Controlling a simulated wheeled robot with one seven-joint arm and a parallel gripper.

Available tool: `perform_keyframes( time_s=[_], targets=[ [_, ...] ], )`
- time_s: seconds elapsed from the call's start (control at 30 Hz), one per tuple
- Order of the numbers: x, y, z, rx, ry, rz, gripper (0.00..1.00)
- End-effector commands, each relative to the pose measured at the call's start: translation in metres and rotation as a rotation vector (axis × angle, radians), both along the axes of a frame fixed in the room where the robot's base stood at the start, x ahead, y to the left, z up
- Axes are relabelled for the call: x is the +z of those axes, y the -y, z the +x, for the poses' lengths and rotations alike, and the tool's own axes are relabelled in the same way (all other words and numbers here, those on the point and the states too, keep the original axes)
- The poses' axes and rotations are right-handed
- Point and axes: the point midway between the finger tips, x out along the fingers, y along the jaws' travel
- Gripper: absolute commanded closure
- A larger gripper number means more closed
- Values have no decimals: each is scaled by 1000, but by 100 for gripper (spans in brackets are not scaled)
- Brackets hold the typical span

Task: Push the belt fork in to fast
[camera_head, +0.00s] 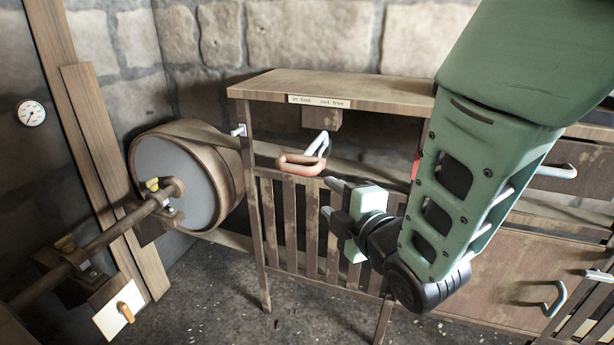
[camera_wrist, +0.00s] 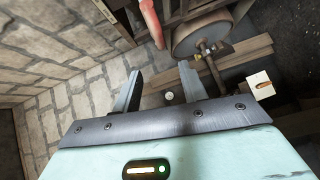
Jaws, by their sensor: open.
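The belt fork's handle (camera_head: 298,165) has a reddish grip on pale metal arms and sticks out below the bench top, in front of the belt. A label (camera_head: 319,101) above it reads "in fast" and "out free", as far as I can make out. My gripper (camera_head: 331,199) is open and empty, just below and to the right of the grip, apart from it. In the wrist view a red bar, seemingly the grip (camera_wrist: 151,22), shows beyond my open fingers (camera_wrist: 161,82). How far the fork is in is hard to tell.
A large drum pulley (camera_head: 175,180) with a belt (camera_head: 232,240) stands at the left, by a shaft (camera_head: 110,237). A slatted guard (camera_head: 310,225) stands below the handle. Wooden posts (camera_head: 85,150) and a gauge (camera_head: 31,113) are at the far left. Another pale handle (camera_head: 556,299) is at the right.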

Motion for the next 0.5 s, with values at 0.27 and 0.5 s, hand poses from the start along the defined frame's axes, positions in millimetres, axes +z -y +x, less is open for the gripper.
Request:
perform_keyframes(
  time_s=[0.27,0.5],
  targets=[
    [-4,-17,36,1,5,-1,58],
    [-11,-38,82,-1,2,0,58]
  ],
)
